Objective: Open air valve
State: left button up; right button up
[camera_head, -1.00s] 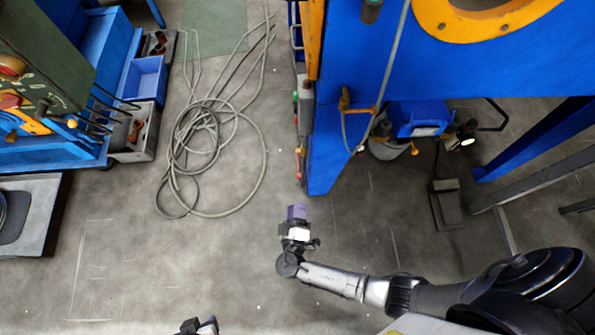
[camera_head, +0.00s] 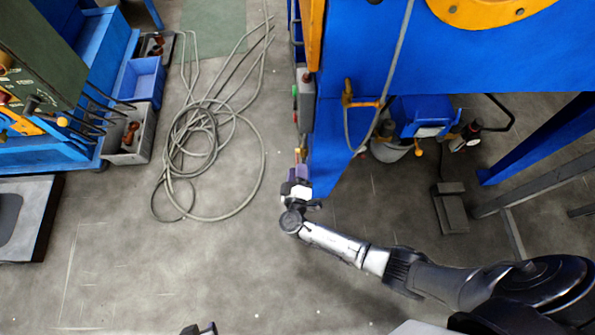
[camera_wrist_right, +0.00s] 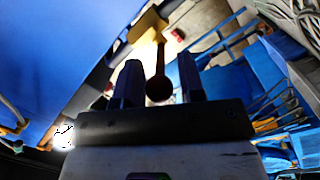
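The air valve is a yellow fitting (camera_wrist_right: 148,28) on the edge of the blue machine. A dark lever with a round knob (camera_wrist_right: 158,89) extends from it in the right wrist view. In the head view, a small yellowish part of the valve (camera_head: 299,153) shows just above my right gripper (camera_head: 299,172). My right gripper also shows in the right wrist view (camera_wrist_right: 159,80), open, with its two dark fingers either side of the knob and visible gaps beside it. Whether the knob lies fully between the fingertips in depth is unclear. My left gripper (camera_head: 205,329) is barely in view at the bottom edge.
The blue machine (camera_head: 380,50) fills the upper right. Looped grey hose (camera_head: 262,170) lies on the floor to the left. A control cabinet (camera_head: 45,65) and grey bin (camera_head: 145,130) stand at far left. Open floor lies below the hose.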

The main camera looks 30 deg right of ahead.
jog(key=shift+w+d, duration=0.1)
jog(key=shift+w, duration=0.1)
jog(key=shift+c, duration=0.3)
grip_shut()
